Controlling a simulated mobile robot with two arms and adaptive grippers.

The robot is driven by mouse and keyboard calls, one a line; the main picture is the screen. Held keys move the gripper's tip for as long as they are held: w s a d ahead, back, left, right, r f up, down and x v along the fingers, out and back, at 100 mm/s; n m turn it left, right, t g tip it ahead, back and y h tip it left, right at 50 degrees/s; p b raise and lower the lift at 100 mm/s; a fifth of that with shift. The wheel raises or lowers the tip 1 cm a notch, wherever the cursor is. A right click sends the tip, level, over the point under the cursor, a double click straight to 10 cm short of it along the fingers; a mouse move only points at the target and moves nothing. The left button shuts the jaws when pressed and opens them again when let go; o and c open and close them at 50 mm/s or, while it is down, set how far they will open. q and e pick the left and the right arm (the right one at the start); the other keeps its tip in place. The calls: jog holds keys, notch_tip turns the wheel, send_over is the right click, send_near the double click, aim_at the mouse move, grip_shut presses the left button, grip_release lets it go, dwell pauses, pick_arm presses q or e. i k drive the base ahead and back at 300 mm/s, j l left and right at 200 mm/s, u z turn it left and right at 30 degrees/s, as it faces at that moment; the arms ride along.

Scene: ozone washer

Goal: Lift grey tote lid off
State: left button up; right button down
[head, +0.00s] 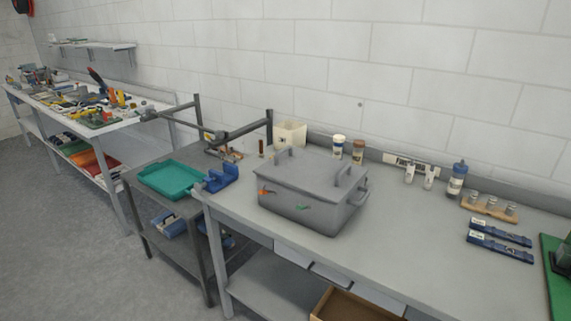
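The grey tote (325,217) stands on the near grey workbench, left of the middle of its top. Its flat grey lid (312,168) sits on it and covers the opening, so the inside is hidden. The lid has two raised handles, one at the left back (284,154) and one at the right (345,174). A side handle (361,192) shows on the tote's right wall. Small orange and green marks show on the front wall. Neither of my grippers is in the head view.
Behind the tote stand a cream bin (290,134) and two small jars (338,146). A teal tray (171,180) and a blue holder (220,178) lie to the left. Blue flat boxes (500,247) lie to the right. Bare benchtop (410,235) lies right of the tote.

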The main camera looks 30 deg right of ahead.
aim_at(331, 180)
jog(key=i+z, duration=0.1)
jog(key=z, duration=0.3)
jog(key=i+z, duration=0.1)
jog(key=z, duration=0.25)
jog(key=i+z, duration=0.1)
jog(key=z, duration=0.3)
jog(key=j+z, duration=0.1)
jog(key=z, duration=0.3)
jog(key=i, duration=0.05)
